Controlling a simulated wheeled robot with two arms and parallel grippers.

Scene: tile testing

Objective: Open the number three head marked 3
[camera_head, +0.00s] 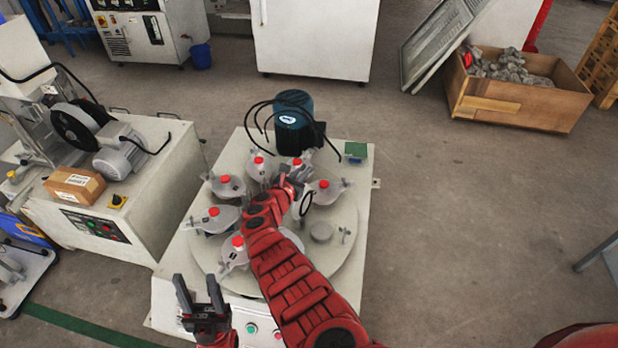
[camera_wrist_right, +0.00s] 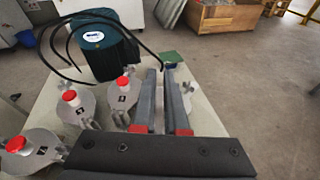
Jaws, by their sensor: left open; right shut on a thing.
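The tile tester's round plate (camera_head: 345,225) carries several grey metal heads with red knobs in a ring. My right gripper (camera_head: 293,172) reaches over the plate at its far right part, between a head (camera_head: 323,190) on its right and others on its left. In the right wrist view its two fingers (camera_wrist_right: 164,75) are close together, shut on what seems to be a metal part of a head, mostly hidden. A head with a dark mark (camera_wrist_right: 122,95) stands just left of the fingers; I cannot read the mark surely. My left gripper (camera_head: 197,283) is open and empty at the machine's front left.
A dark teal motor (camera_head: 293,125) with black cables stands behind the plate, with a green box (camera_head: 355,151) to its right. Another machine with a cardboard box (camera_head: 75,187) stands at the left.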

